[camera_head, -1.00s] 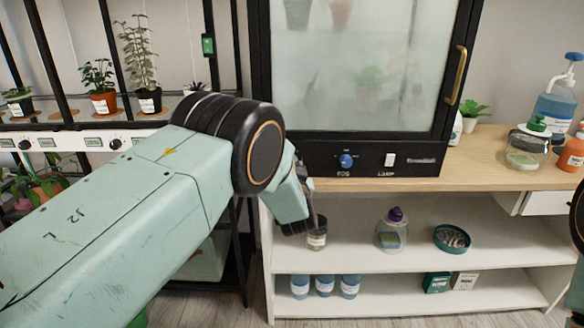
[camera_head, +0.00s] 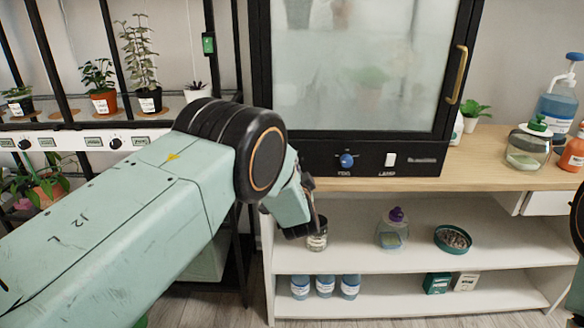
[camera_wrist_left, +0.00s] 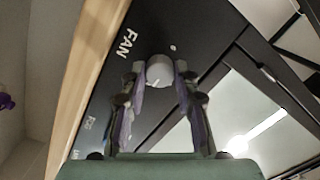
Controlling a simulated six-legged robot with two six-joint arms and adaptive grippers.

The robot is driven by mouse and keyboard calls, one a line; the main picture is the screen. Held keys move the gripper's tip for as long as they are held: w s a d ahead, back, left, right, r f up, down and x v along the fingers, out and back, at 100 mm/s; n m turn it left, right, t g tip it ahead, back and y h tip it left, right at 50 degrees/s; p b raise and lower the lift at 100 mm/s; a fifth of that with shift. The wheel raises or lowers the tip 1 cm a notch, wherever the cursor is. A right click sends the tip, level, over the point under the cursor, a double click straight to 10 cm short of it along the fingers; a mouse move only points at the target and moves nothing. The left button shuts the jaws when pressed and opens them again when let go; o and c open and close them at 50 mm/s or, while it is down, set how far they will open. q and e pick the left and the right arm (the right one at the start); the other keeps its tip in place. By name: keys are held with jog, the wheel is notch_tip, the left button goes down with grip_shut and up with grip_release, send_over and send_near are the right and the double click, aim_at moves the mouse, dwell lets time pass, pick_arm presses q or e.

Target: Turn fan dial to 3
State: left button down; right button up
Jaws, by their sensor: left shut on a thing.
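The fan dial (camera_wrist_left: 160,72) is a grey round knob on the black cabinet panel, beside the printed word FAN, in the left wrist view. A pale line shows on its face; the number it points at is not readable. My left gripper (camera_wrist_left: 160,76) is shut on the dial, one finger on each side. In the head view my left forearm and wrist hide the dial and most of the gripper; only part of the gripper (camera_head: 306,182) shows by the cabinet's left edge. My right gripper is not in view.
The blue FOG dial (camera_head: 346,161) and white LAMP switch (camera_head: 390,159) sit to the right on the same panel. The cabinet's frosted door (camera_head: 360,70) is above. A dark-lidded jar (camera_head: 317,236) stands on the shelf below my wrist. A plant rack (camera_head: 70,140) is at left.

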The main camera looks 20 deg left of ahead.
pick_arm(q)
jog(key=shift+f, duration=0.1)
dwell(0.4)
jog(key=c, duration=1)
grip_release()
jog(key=v, duration=0.7)
jog(key=shift+s, duration=0.3)
